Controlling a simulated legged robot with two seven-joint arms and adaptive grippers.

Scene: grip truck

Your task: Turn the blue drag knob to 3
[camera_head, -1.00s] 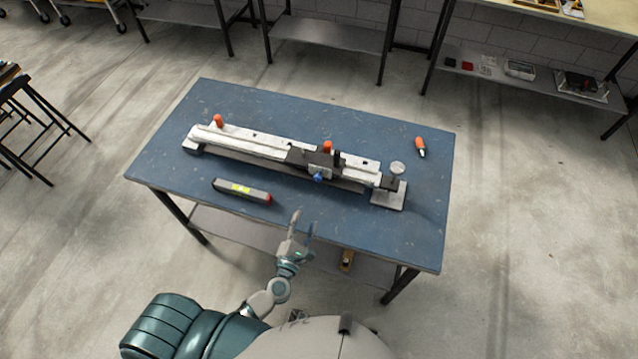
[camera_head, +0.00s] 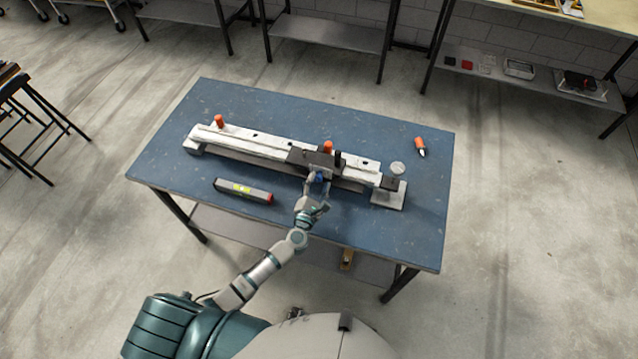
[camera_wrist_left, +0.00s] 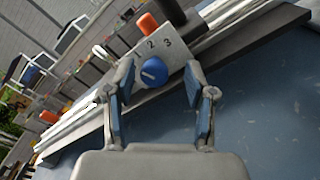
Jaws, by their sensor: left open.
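The blue drag knob (camera_wrist_left: 154,71) is a round dial with a pale pointer line, on a grey face marked 1, 2 and 3. In the left wrist view its line points up and to the left, and which number it marks is unclear. In the head view the knob (camera_head: 320,176) is on the front of the dark carriage (camera_head: 318,160) on the long white rail (camera_head: 250,145). My left gripper (camera_head: 318,188) is open at the knob. In the left wrist view the gripper's fingers (camera_wrist_left: 160,108) stand apart, with the knob beyond and between them. My right gripper is not in view.
The rail assembly stands on a blue table (camera_head: 410,235). A grey level-like bar (camera_head: 243,191) lies in front of it. An orange-handled tool (camera_head: 420,147) and a clear round piece (camera_head: 398,168) are at the right.

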